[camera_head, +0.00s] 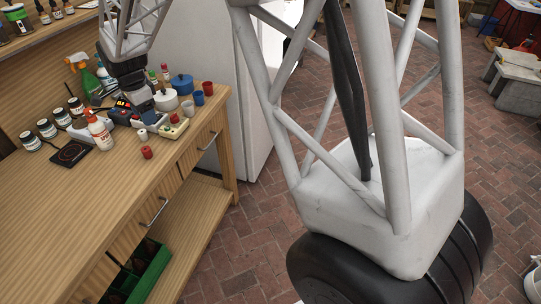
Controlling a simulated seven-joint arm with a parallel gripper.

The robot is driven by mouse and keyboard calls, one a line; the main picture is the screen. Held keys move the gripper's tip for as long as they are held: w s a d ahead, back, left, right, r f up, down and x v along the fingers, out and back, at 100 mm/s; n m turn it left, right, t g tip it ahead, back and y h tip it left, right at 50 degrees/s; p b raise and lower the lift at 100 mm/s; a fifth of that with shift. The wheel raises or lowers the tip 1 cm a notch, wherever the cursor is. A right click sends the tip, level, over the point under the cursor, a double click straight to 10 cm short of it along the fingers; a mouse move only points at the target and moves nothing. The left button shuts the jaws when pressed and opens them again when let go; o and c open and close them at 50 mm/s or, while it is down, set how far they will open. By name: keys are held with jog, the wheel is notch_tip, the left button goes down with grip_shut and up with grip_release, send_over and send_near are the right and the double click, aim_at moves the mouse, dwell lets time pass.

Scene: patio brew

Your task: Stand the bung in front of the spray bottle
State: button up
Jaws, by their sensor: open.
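The spray bottle (88,78), green with an orange trigger, stands at the back of the wooden bench, left of my arm. I cannot tell for sure which small piece is the bung. A small red piece (147,152) stands near the bench's front edge, and a small white one (142,135) is just behind it. My gripper (146,110) hangs over the cluttered part of the bench, behind these two pieces. It is open; its fingertips are small and partly lost among the objects, and I see nothing held in it.
A blue pot (182,84) and red and blue cups (198,97) stand right. The bench's front left is clear.

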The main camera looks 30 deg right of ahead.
jog(key=s+d+r+n, duration=0.3)
jog(key=s+d+r, duration=0.3)
jog(key=s+d, duration=0.25)
jog(key=s+d+n, duration=0.3)
jog(key=s+d, duration=0.1)
jog(key=s, duration=0.6)
jog(key=s+d+r+n+t, duration=0.1)
jog(key=s+d+n, duration=0.3)
jog(key=s, duration=0.6)
jog(key=s+d+r+n+t, duration=0.1)
jog(key=s+d+n, duration=0.2)
jog(key=s, duration=0.8)
jog(key=shift+d+r+n, duration=0.25)
jog(key=shift+d+n, duration=0.15)
jog(key=shift+d, duration=0.55)
